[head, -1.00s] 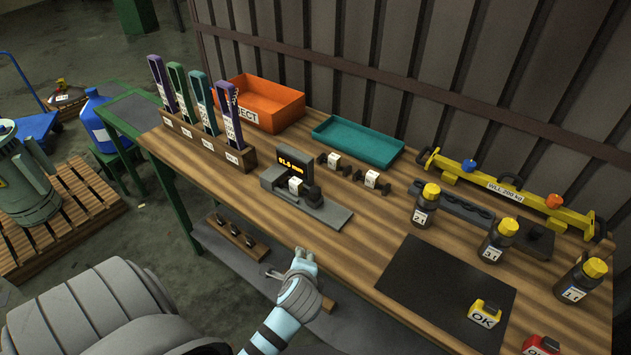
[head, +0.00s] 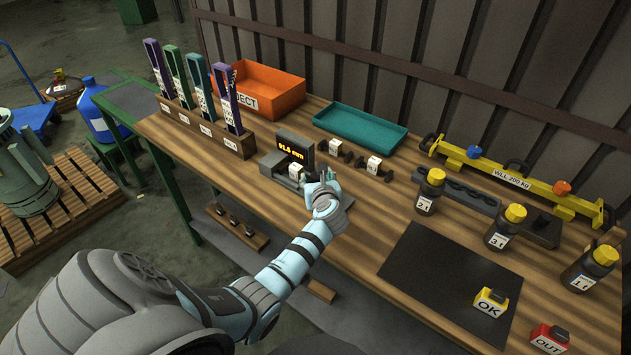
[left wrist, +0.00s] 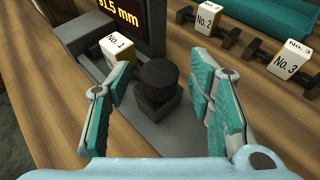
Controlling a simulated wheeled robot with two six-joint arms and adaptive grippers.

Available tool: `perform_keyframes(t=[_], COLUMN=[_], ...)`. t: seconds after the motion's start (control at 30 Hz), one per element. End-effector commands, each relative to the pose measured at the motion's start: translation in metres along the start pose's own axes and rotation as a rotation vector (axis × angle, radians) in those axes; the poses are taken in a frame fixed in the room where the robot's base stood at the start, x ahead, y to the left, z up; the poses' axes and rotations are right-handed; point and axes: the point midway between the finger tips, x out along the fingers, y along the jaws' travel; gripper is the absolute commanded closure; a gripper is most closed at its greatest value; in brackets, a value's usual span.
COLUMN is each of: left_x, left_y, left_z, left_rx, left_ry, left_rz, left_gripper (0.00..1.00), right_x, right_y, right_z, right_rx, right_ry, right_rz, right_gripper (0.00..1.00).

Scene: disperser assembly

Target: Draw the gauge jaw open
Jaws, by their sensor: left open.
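The gauge (head: 278,168) is a grey device on the bench with an orange readout (head: 292,151) that looks like 91.5 mm. In the left wrist view its dark sliding jaw with a round knob (left wrist: 158,80) stands between my fingers. A white-tagged piece, No. 1 (left wrist: 117,50), sits in the gauge beside the jaw, and shows in the head view (head: 295,169). My left gripper (left wrist: 160,105) is open, its teal pads on either side of the knob and apart from it. In the head view the left gripper (head: 322,182) hides the jaw. My right gripper is not in view.
Pieces No. 2 (left wrist: 207,16) and No. 3 (left wrist: 291,60) lie right of the gauge. Behind are an orange reject bin (head: 262,92) and a teal tray (head: 360,133). A slotted rack (head: 208,133) stands left. Bottles and a black mat (head: 447,280) are to the right.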

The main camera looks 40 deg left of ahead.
Motion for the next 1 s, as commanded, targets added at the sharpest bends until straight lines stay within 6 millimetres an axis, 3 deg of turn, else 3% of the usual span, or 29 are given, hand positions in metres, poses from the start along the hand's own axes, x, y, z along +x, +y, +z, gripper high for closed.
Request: perform_keyframes(t=[0.13, 0.4, 0.7, 1.0], left_x=[0.0123, 0.0138, 0.0136, 0.0062], left_y=[-0.0002, -0.0001, 0.0007, -0.0060], left_z=[-0.0007, 0.0007, 0.0000, -0.0029], left_rx=[-0.001, -0.002, -0.001, 0.002], left_ry=[0.000, 0.000, 0.002, 0.006], left_rz=[-0.001, -0.001, 0.001, 0.003], left_gripper=[0.52, 0.52, 0.98, 1.00], right_x=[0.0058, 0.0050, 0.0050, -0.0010], right_y=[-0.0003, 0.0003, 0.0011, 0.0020], right_z=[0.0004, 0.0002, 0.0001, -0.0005], right_rx=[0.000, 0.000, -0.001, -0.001], right_ry=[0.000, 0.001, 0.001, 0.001], right_rz=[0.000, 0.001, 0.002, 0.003], right_gripper=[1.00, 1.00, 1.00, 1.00])
